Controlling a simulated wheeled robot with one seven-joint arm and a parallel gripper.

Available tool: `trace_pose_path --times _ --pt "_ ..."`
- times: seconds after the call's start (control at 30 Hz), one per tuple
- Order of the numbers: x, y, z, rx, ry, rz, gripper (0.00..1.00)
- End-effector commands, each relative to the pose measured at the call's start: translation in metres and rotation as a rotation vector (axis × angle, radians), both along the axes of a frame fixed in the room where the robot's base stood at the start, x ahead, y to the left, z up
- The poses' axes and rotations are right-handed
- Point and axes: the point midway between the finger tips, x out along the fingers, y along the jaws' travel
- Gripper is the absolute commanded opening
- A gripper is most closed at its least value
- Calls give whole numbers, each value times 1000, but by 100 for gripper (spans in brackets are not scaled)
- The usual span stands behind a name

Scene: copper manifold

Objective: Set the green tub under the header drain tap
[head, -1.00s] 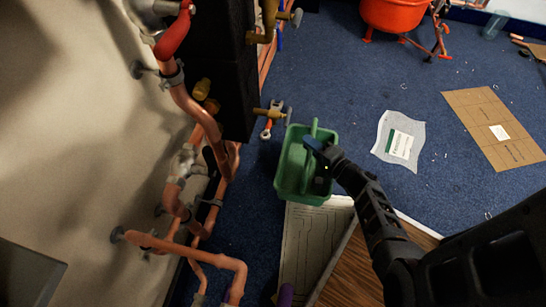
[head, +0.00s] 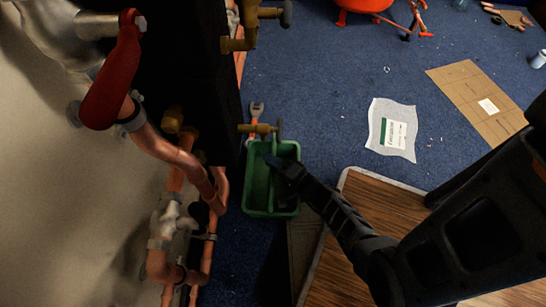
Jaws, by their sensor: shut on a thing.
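The green tub (head: 258,196) is an open rectangular caddy with a raised bar along its middle. My gripper (head: 283,166) reaches it from the right and is shut on the tub; the fingertips are dark against it, so the exact grip point is hard to see. A small brass tap (head: 260,128) sticks out to the right from the black block's lower end. The tub's far edge is just below the tap in the picture, partly overlapped by it. I cannot tell the height gap, or whether the tub touches the floor.
Copper pipes (head: 160,150) with a red lever (head: 112,80) run down the wall at left. A larger brass fitting (head: 245,28) is above. A wooden board (head: 390,205) is at right. Blue carpet (head: 330,80) is open beyond.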

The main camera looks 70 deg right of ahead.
Motion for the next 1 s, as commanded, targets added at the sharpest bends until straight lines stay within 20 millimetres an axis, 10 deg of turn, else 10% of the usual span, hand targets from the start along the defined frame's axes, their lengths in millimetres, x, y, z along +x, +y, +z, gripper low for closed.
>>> trace_pose_path --times 0.4,0.43,0.67,1.0 --pt "-1 3 -5 0 -1 -2 0" --pt "-1 4 -6 0 0 -2 26" --pt "-1 4 -5 0 0 -1 48" --pt "-2 5 -3 0 0 -1 48"
